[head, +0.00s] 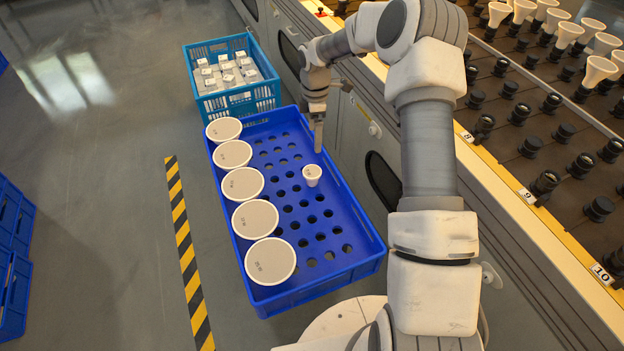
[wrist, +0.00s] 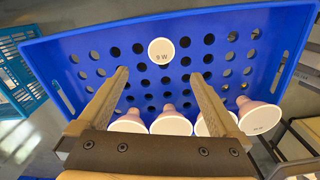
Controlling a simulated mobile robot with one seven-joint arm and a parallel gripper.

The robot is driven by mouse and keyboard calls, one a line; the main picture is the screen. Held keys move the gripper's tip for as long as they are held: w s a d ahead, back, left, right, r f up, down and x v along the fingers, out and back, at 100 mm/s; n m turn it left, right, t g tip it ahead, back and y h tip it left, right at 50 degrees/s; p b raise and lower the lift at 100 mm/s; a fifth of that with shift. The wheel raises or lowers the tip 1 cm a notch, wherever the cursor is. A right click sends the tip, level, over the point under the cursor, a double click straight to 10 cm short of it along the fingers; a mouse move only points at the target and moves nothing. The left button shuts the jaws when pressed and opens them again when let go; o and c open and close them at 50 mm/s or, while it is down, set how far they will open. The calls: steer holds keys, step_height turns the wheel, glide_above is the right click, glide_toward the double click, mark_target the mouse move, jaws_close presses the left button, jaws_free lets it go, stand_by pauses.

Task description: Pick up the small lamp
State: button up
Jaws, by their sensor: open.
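The small lamp (head: 312,172) is white with a round flat face and a tapering body. It stands face up in the perforated blue crate (head: 345,262), near the crate's right side. In the wrist view the small lamp (wrist: 161,50) shows its face with a "9 W" mark, beyond and roughly between my fingertips. My gripper (head: 318,146) is above the crate's far right part, apart from the lamp. In the wrist view my gripper (wrist: 160,74) is open, with nothing between its fingers.
Several large lamps (head: 269,261) line the crate's left side. A teal crate (head: 240,106) with small boxed items stands behind. A rack with sockets and lamps (head: 530,146) runs along the right. Yellow-black tape (head: 185,244) marks the floor at left; more blue crates (head: 12,258) stand farther left.

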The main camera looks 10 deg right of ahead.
steer(key=b, duration=0.3)
glide_toward(313, 171)
steer(key=f, duration=0.5)
steer(key=shift+w+d+f, duration=0.1)
steer(key=shift+d+f, duration=0.1)
steer(key=shift+f, duration=0.05)
step_height(313, 171, down, 5)
steer(key=b, duration=0.2)
steer(key=shift+a+f+b, duration=0.1)
steer(key=shift+a+b, duration=0.05)
steer(key=shift+b, duration=0.2)
steer(key=c, duration=1.3)
